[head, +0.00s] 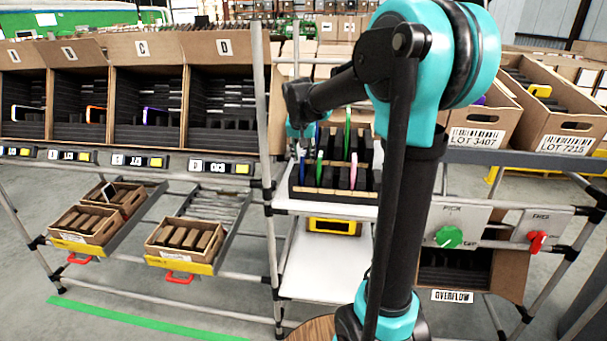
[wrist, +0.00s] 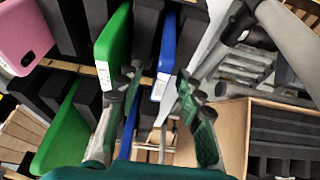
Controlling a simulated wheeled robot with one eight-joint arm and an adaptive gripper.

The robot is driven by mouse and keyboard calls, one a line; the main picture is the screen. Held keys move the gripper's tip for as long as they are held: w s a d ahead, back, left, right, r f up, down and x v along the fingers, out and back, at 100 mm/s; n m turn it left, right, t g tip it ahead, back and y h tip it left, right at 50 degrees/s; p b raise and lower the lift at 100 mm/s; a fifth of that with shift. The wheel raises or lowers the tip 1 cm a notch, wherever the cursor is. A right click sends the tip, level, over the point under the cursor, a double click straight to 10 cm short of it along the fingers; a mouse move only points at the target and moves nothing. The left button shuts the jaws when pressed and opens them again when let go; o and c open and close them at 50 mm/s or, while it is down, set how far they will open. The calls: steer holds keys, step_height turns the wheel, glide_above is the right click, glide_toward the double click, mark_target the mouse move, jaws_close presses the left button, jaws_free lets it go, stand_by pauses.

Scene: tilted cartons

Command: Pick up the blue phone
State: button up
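My gripper (wrist: 160,72) is open, with its two fingers spread and nothing held between the tips. In the wrist view a blue phone (wrist: 166,45) with a white label stands upright in a dark slotted rack, just beyond and between the fingertips. A second blue edge (wrist: 127,130) shows nearer, partly hidden behind the left finger. In the head view my gripper (head: 300,130) is over the left side of the rack (head: 330,195); its fingers are too small to make out. Thin blue edges show there at the back (head: 317,136) and front (head: 302,168), partly hidden.
Green phones (wrist: 113,45) (wrist: 62,135) and a pink phone (wrist: 22,35) stand close by in the rack. A metal post (wrist: 290,45) and a carton (wrist: 235,125) are at the right in the wrist view. Large cartons (head: 145,48) line the left shelf.

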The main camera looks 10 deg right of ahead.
jaws_close()
steer(key=shift+r, duration=0.15)
